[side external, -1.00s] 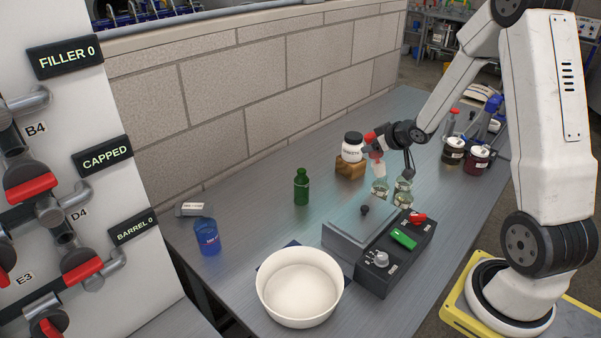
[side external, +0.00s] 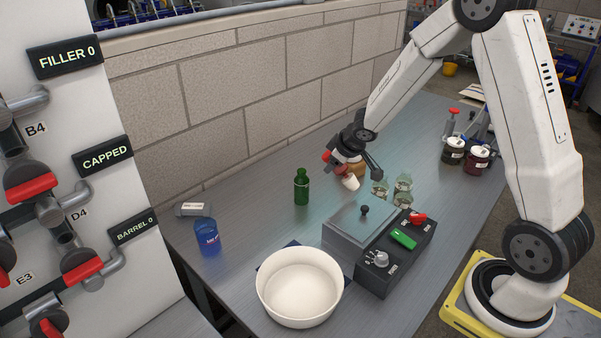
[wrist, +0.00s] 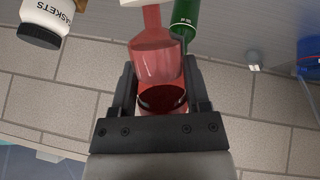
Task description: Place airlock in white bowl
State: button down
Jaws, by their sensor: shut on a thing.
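My gripper (side external: 340,165) is shut on a translucent red piece with a white end, which looks like the airlock (side external: 350,182). It is held above the table, tilted, behind and right of the green bottle. In the wrist view the airlock (wrist: 155,55) sits between the fingers of my gripper (wrist: 158,88), its white end at the top edge. The white bowl (side external: 290,315) stands at the front of the table, and its visible inside is empty. My gripper is apart from the bowl, farther back. The bowl is not clearly visible in the wrist view.
A green bottle (side external: 301,189) stands near my gripper. A grey box with a black control panel (side external: 385,262) adjoins the bowl's right. A blue container (side external: 207,238) stands left. Small glass jars (side external: 379,188) and dark jars (side external: 476,158) are right. A gaskets jar (wrist: 42,18) shows in the wrist view.

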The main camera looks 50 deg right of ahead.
jog(key=shift+w+a+f, duration=0.1)
jog(key=shift+a, duration=0.25)
jog(key=shift+w+a, duration=0.1)
jog(key=shift+a, duration=0.35)
jog(key=a+g, duration=0.1)
jog(key=n+g+h, duration=0.5)
jog(key=n+g, duration=0.1)
send_over(286, 294)
jog(key=shift+f, duration=0.15)
jog(key=shift+f, duration=0.1)
jog(key=shift+f, duration=5.4)
